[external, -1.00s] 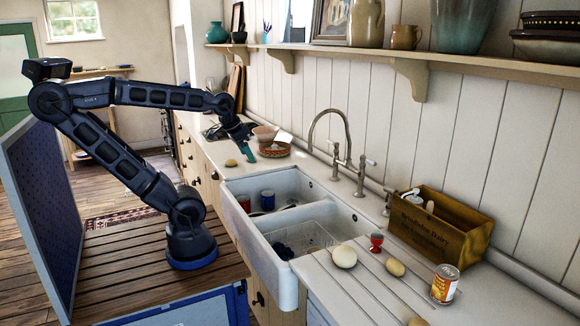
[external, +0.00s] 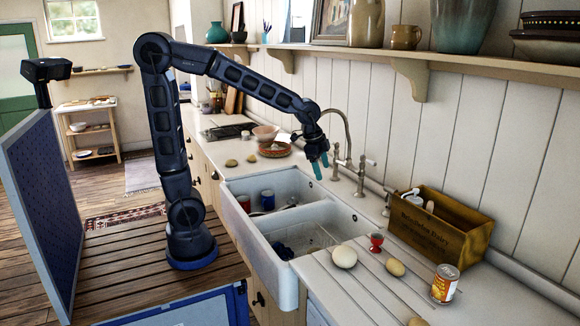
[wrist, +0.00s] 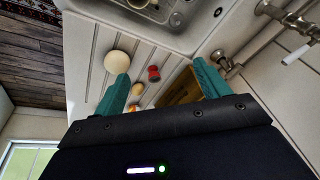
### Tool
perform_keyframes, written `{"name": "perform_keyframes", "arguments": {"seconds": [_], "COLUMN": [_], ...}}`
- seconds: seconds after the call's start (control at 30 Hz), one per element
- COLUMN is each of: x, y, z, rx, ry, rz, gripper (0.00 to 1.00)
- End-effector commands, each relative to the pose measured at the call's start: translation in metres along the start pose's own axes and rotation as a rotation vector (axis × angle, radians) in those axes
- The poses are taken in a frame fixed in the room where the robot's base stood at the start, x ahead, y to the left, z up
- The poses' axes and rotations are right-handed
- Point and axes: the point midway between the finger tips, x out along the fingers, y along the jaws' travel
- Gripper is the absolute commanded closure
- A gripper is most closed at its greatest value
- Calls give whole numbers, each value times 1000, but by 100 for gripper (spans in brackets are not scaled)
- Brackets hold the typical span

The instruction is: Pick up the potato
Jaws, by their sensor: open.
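A tan, oval potato-like item (external: 395,267) lies on the ribbed drainboard right of the sink. It also shows between my fingers in the wrist view (wrist: 137,90). A similar tan item (external: 417,321) is cut by the lower edge of the external view. Two small tan lumps, one on the left (external: 231,162) and one on the right (external: 251,158), lie on the far counter. I cannot tell which of these is the potato. My gripper (external: 320,165) is open and empty, high above the sink, with teal fingers pointing down; its fingers also show in the wrist view (wrist: 161,69).
A larger cream round item (external: 344,257), a red egg cup (external: 376,242), a can (external: 445,284) and a wooden crate (external: 440,228) stand on the drainboard. The double sink (external: 283,229) holds cups and a rack. The tall faucet (external: 348,140) rises close behind my gripper.

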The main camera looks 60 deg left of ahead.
Motion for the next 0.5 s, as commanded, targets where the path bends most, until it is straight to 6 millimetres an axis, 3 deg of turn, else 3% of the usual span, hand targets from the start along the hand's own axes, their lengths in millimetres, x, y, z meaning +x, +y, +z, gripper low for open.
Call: {"name": "perform_keyframes", "arguments": {"seconds": [0.1,0.5], "x": [26,109], "y": [7,48], "z": [-33,-133], "rx": [98,397], "ry": [5,72], "rz": [43,190], "gripper": [25,25]}}
